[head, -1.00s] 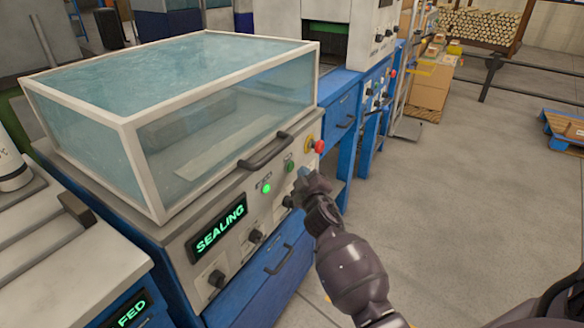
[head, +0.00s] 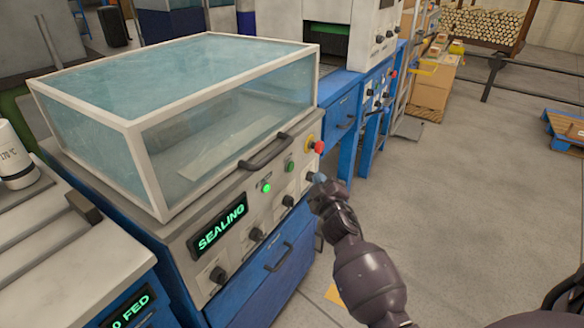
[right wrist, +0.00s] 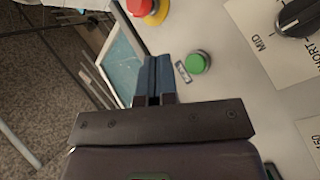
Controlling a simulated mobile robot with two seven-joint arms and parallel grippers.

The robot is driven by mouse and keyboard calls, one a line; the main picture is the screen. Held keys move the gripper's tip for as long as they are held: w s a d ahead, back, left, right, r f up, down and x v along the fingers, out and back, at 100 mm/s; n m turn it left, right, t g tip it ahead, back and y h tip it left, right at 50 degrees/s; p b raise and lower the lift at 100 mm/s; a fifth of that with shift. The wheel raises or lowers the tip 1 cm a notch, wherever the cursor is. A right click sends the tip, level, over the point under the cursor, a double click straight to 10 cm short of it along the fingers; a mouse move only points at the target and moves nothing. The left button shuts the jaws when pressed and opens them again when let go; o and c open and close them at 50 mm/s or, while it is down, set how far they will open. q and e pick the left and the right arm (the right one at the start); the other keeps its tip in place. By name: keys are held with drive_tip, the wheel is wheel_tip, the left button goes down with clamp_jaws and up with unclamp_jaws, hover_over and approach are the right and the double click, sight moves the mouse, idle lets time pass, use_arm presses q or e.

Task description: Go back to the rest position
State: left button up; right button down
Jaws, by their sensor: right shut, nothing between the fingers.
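My right gripper (head: 318,180) is in front of the sealing machine's control panel (head: 228,262), near its right end, shut and empty. In the right wrist view its blue fingertips (right wrist: 152,75) are together, beside a green button (right wrist: 197,62) and below a red emergency knob (right wrist: 140,6) on a yellow base. The fingers overlap the panel in the picture; I cannot tell the exact gap. The display (head: 220,228) reads SEALING, and a green light (head: 266,188) glows on the panel. My left gripper is not in view.
A clear-walled hood (head: 190,115) with a white frame and a dark handle covers the machine top. Another display (head: 130,308) ending in FED is at bottom left. Open concrete floor (head: 450,200) lies to the right, with a blue pallet (head: 566,130) farther off.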

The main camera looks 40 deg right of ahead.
drive_tip(key=shift+d, duration=0.1)
idle(0.4)
drive_tip(key=s+a+m+g+y+p, duration=0.25)
drive_tip(key=s+a+y+p, duration=0.25)
drive_tip(key=s+a, duration=0.75)
use_arm(q)
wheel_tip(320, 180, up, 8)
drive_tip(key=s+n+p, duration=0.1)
drive_tip(key=p, duration=0.4)
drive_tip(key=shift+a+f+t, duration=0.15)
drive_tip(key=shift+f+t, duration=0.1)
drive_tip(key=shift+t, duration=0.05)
use_arm(e)
drive_tip(key=s+a+f+g+y, duration=0.1)
drive_tip(key=s+a+f+g, duration=0.1)
drive_tip(key=s, duration=1)
drive_tip(key=s+a+f+m+g+y, duration=0.1)
drive_tip(key=s+a+f+g, duration=0.1)
drive_tip(key=s, duration=1.1)
drive_tip(key=shift+a+f, duration=0.5)
drive_tip(key=shift+f, duration=0.05)
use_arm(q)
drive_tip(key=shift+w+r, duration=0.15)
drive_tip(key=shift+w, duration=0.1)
use_arm(e)
drive_tip(key=shift+m, duration=0.25)
